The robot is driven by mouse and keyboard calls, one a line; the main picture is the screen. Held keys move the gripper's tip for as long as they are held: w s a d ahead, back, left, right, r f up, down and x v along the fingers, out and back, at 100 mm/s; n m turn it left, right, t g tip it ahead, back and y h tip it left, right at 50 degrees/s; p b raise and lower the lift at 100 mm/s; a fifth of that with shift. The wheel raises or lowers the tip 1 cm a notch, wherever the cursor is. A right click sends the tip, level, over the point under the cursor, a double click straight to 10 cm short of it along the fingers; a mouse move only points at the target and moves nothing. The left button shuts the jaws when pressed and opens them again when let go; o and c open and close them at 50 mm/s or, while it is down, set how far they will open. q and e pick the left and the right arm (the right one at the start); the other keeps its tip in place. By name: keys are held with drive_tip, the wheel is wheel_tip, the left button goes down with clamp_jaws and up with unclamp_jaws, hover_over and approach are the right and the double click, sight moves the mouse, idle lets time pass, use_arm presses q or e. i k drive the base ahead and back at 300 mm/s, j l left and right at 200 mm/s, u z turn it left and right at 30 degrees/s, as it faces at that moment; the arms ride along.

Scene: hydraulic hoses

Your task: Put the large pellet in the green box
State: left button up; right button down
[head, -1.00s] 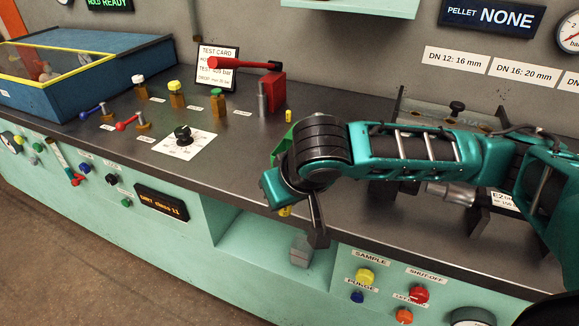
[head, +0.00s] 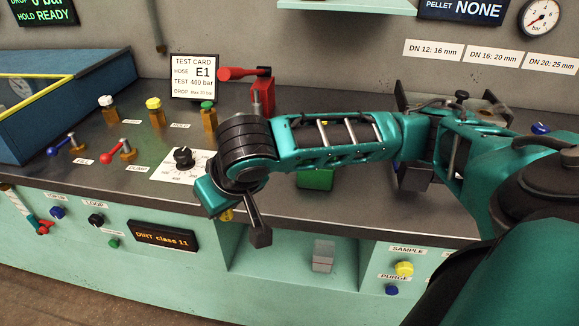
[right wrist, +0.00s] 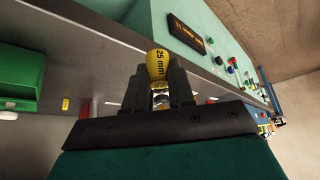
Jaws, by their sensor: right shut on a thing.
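My right gripper (head: 256,232) hangs over the front edge of the bench, left of the green box. In the right wrist view its two dark fingers (right wrist: 160,92) are shut on a yellow pellet (right wrist: 158,66) marked "25 mm". A bit of this yellow pellet (head: 227,214) shows under my wrist in the head view. The green box (head: 315,180) stands on the bench, mostly hidden behind my right forearm. It also shows at the left of the right wrist view (right wrist: 18,85); its inside cannot be seen. My left gripper is not in view.
A small yellow pellet (right wrist: 65,104) lies on the bench near the green box. Valves, a dial (head: 184,158) and a red lever (head: 245,73) stand left of and behind my wrist. A grey block (head: 323,255) sits in the open niche below the bench top.

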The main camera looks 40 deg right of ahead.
sight(316, 176)
drive_tip(key=i+j, duration=0.25)
drive_tip(key=i+j+z, duration=0.1)
drive_tip(key=j, duration=0.4)
drive_tip(key=i+z, duration=0.1)
drive_tip(key=z, duration=0.25)
drive_tip(key=i+z, duration=0.1)
drive_tip(key=z, duration=0.3)
drive_tip(key=i+z, duration=0.15)
drive_tip(key=z, duration=0.2)
drive_tip(key=i+l, duration=0.15)
drive_tip(key=i, duration=0.15)
drive_tip(key=l+z, duration=0.05)
